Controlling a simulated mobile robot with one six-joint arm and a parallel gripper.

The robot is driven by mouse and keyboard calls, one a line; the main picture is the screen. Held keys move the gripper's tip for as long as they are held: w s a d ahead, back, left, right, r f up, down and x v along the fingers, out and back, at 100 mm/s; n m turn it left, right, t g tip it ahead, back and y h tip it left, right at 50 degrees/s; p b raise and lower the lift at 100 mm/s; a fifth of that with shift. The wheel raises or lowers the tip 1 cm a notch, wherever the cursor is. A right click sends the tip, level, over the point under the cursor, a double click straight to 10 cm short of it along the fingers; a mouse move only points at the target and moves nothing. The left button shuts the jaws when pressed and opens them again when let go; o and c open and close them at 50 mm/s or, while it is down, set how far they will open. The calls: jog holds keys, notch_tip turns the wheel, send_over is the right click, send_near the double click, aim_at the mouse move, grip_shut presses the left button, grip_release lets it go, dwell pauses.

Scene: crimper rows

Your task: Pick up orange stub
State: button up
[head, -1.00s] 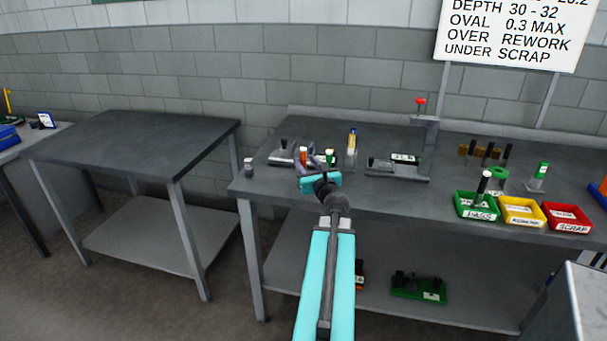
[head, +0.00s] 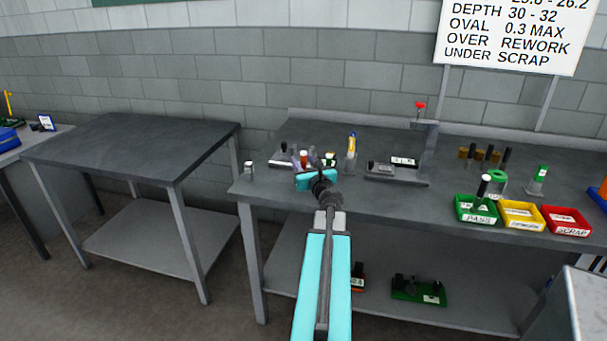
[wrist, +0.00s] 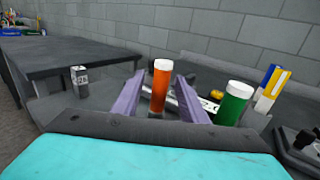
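The orange stub (wrist: 161,86) stands upright with a white cap in the wrist view. It is between the two purple fingers of my gripper (wrist: 160,98), which are spread apart. I see gaps on both sides of the stub, wider on the right. In the head view the orange stub (head: 304,159) shows as a small upright cylinder on the workbench, just beyond my gripper, whose turquoise body hides its lower part.
A green stub (wrist: 234,104) with a white cap stands close to the right finger. A blue-and-yellow item (wrist: 272,84) is farther right. A small grey cylinder (wrist: 79,81) stands at left. A press fixture (head: 400,171) and green, yellow and red trays (head: 522,226) are to the right.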

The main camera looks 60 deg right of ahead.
jog(key=shift+x, duration=1.65)
jog(key=shift+r, duration=0.1)
grip_shut()
